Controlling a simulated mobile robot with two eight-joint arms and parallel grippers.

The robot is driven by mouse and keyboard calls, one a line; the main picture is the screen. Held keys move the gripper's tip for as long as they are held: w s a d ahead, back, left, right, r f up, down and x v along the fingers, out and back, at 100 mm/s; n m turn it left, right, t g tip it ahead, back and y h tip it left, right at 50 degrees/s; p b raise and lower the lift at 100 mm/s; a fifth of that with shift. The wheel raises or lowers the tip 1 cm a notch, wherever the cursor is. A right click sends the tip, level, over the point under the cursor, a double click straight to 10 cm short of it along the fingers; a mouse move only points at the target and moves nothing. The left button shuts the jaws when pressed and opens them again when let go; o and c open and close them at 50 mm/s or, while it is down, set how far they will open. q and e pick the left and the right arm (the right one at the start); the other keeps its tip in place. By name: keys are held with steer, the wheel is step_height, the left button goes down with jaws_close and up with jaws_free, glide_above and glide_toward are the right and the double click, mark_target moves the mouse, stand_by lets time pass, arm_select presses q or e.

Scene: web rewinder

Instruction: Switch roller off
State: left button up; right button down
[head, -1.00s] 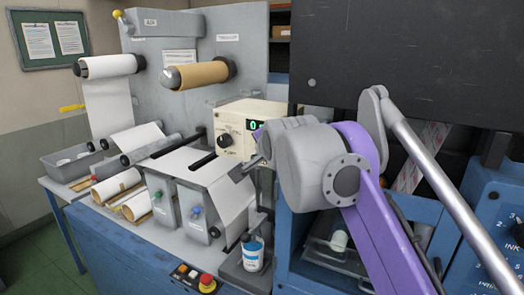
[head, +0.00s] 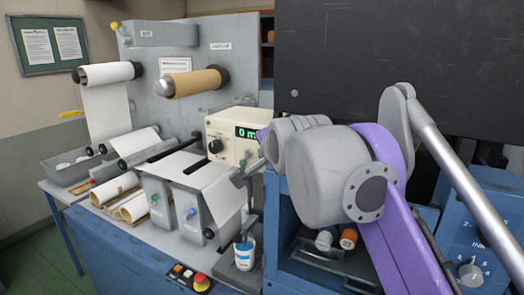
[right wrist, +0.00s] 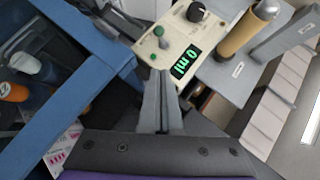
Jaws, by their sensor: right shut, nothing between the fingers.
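The cream control box (head: 225,130) stands on the machine left of my right arm, with a black knob (head: 215,146) and a lit green display (head: 247,132) starting with 0. In the right wrist view the box (right wrist: 176,38) also shows its knob (right wrist: 196,12), display (right wrist: 186,64), a green button (right wrist: 158,31) and a second small round button (right wrist: 153,57). My right gripper (right wrist: 161,74) is shut and empty, its tips beside the box's lower edge, near the second button; contact cannot be told. In the head view this gripper (head: 244,177) is just in front of the box's right side. My left gripper is not in view.
A brown roll (head: 195,82) and a white roll (head: 107,73) are mounted behind. A white cup (head: 244,256) stands below my gripper. A red stop button (head: 201,281) is at the front edge. A large dark panel (head: 400,60) stands at the right.

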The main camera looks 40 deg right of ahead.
steer(key=s+a, duration=0.2)
steer(key=s, duration=0.1)
steer(key=s+a, duration=0.1)
steer(key=shift+s+r+b, duration=0.2)
steer(key=shift+r+b, duration=0.15)
steer(key=shift+r, duration=0.05)
steer(key=shift+w, duration=0.1)
steer(key=a+f+n+g+y, duration=0.15)
steer(key=a+f+n, duration=0.3)
steer(key=f, duration=0.75)
steer(key=a+f+n+g+y, duration=0.15)
steer(key=a+f+n, duration=0.3)
steer(key=f, duration=0.85)
steer(key=s+a+f+n+g+y, duration=0.1)
steer(key=s+a+f+n, duration=0.1)
steer(key=f, duration=0.5)
steer(key=s+a+f+n+g+y, duration=0.1)
steer(key=s+a+f+n, duration=0.1)
steer(key=s+f+n, duration=0.2)
steer(key=s+a+f+n+g+y, duration=0.1)
steer(key=s+a+f+n, duration=0.2)
steer(key=f, duration=0.7)
steer(key=shift+s+f, duration=0.15)
steer(key=shift+s, duration=0.15)
